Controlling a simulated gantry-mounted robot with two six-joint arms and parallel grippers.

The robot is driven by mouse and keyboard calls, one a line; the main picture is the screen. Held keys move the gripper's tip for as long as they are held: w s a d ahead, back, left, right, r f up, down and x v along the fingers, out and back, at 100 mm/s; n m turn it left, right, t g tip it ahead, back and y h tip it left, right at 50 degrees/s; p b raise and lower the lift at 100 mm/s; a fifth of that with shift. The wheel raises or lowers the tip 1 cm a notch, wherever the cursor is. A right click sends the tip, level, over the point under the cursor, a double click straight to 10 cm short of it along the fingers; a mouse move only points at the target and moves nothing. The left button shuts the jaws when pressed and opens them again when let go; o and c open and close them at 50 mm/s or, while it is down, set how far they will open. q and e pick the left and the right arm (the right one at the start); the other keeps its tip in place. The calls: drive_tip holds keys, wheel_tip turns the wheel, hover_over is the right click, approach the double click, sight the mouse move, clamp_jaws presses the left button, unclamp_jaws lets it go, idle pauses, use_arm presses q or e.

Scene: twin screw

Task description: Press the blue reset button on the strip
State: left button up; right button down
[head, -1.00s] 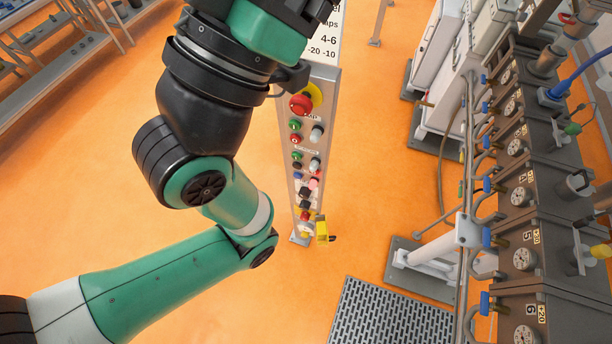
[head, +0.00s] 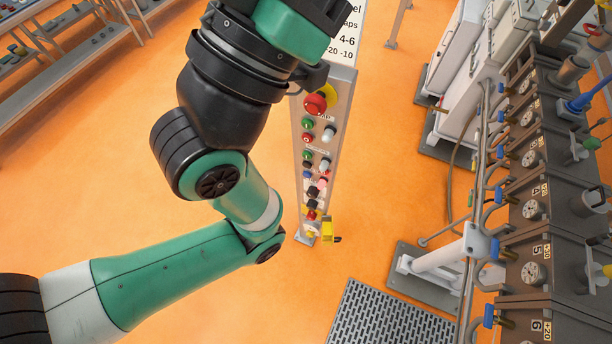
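The control strip (head: 340,112) is a narrow upright panel near the middle of the head view, with several coloured buttons and knobs down its face. A small blue button (head: 307,174) sits on its left side, below a green and a dark one. A large red mushroom button (head: 315,104) on a yellow base is near the top. My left arm comes in from the left and rises in front of the strip's upper left edge, then leaves the view at the top. My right arm and gripper are not in view.
A row of dark machine blocks (head: 534,250) with gauges and blue-handled valves lines the right side. A metal grate (head: 390,318) lies on the orange floor in front. Shelving (head: 70,75) stands at the far left. A yellow piece (head: 327,230) sticks out at the strip's foot.

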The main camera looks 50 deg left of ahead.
use_arm(q)
clamp_jaws()
idle(1.3)
